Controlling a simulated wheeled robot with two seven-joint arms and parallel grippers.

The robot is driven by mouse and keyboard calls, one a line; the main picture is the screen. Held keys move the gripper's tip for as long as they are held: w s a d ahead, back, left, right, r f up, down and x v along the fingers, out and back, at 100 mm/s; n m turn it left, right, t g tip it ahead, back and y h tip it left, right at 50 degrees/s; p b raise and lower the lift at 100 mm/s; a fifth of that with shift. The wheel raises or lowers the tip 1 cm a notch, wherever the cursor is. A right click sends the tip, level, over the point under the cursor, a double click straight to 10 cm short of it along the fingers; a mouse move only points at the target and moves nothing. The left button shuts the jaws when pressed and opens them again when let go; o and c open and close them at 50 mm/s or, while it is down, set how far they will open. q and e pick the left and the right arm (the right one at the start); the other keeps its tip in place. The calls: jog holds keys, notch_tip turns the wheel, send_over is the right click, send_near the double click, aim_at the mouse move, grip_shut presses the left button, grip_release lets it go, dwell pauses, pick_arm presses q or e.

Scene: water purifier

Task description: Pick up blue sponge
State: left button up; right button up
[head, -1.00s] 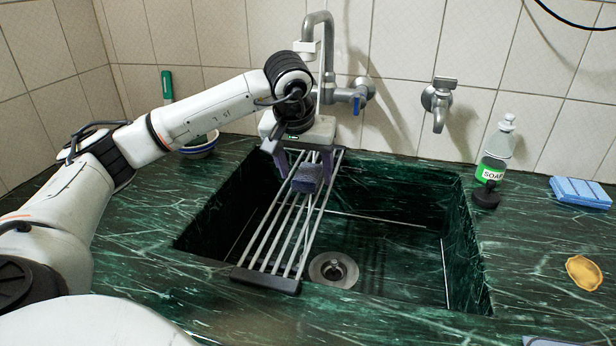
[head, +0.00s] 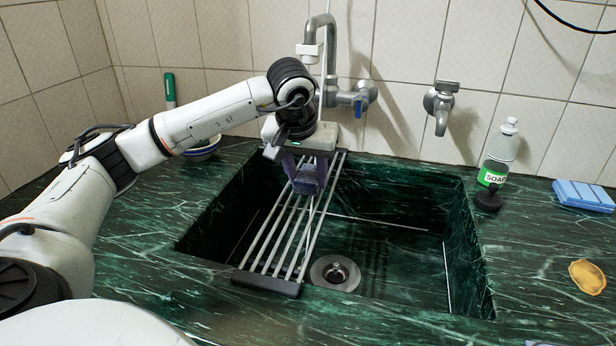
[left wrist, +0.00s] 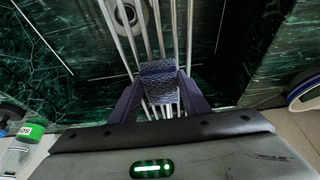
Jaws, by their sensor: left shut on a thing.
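The blue sponge (head: 308,179) is small, dark and purplish blue. It is at the rack's far half, between the fingers of my left gripper (head: 306,172). In the left wrist view the sponge (left wrist: 158,80) sits between the two purple fingers of the left gripper (left wrist: 160,88), which press on its sides. The left gripper is shut on it from above. I cannot tell whether the sponge still touches the rack bars. My right gripper is not in view.
A metal rack (head: 268,285) spans the sink (head: 400,265) front to back. The faucet (head: 328,60) rises behind my left gripper. A soap bottle (head: 497,155), a light blue ribbed block (head: 583,195) and a yellow item (head: 587,277) are on the right counter. A bowl (head: 203,150) stands back left.

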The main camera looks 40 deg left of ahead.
aim_at(308, 179)
pick_arm(q)
notch_tip(308, 179, up, 7)
jog(key=shift+d+r+p, duration=0.1)
jog(key=shift+r+p, duration=0.1)
jog(key=shift+p, duration=0.55)
jog(key=s+d, duration=0.4)
jog(key=s, duration=0.4)
jog(key=s+d+b, duration=0.1)
jog(key=s+d, duration=0.4)
jog(key=s, duration=0.4)
jog(key=shift+s+d+f, duration=0.15)
jog(key=shift+d+f, duration=0.05)
jog(key=shift+f, duration=0.2)
